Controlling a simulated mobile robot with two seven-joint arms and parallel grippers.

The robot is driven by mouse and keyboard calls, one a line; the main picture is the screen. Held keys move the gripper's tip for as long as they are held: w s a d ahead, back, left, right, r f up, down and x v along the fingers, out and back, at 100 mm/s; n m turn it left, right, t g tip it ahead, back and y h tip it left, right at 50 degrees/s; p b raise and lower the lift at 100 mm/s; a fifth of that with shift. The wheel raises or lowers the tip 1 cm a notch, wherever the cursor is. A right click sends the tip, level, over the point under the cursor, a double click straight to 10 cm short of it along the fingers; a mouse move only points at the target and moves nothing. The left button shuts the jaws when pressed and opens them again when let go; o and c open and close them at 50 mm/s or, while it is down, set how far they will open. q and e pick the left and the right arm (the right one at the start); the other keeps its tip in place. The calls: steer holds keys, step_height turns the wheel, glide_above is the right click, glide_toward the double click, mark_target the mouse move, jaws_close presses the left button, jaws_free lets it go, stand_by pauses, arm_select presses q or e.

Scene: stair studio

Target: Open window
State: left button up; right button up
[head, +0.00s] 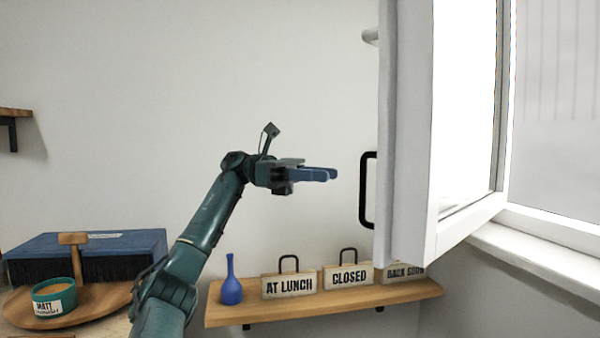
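The window sash (407,130) is white-framed and stands swung inward from the white window frame (555,225) at the right of the head view. A black handle (366,190) sticks out on the sash's left side. My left gripper (331,174) is left of the handle, at about its height in the picture, and appears apart from it. Its blue fingers point right towards the sash. They overlap in this view, so their opening cannot be told; nothing shows held in them. My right gripper is not in view.
A wooden shelf (330,303) below the gripper holds a blue vase (231,282) and several signs (348,276). A wooden tray (20,308) with a teal pot (54,300) and a blue brush (130,250) are at the lower left. A sill (540,262) lies below the window.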

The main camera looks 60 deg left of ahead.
arm_select(q)
steer(key=shift+p+v, duration=0.5)
steer(key=shift+v, duration=1.85)
